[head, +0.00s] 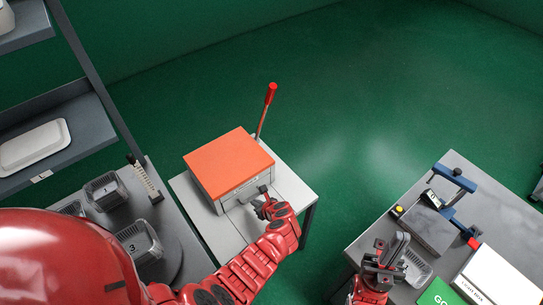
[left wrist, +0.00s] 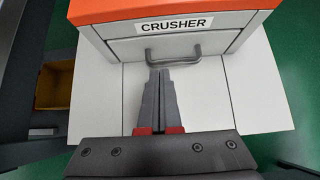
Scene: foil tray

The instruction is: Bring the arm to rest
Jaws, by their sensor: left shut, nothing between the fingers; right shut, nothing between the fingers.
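My left gripper (head: 259,203) is shut and empty in front of the crusher (head: 229,165), a box with an orange top and a pale front. In the left wrist view its closed fingers (left wrist: 160,84) point at the metal handle (left wrist: 172,51) of the drawer front under the CRUSHER label (left wrist: 182,23). The fingertips look close to the handle; I cannot tell whether they touch it. The drawer looks shut. My right gripper (head: 386,250) is over the grey table at the right, shut and empty.
The crusher stands on a white table (head: 293,187) with a red-handled lever (head: 269,95) behind it. The right table (head: 460,172) holds a blue clamp device (head: 455,179), a grey block and boxes (head: 497,278). Green floor lies between the tables.

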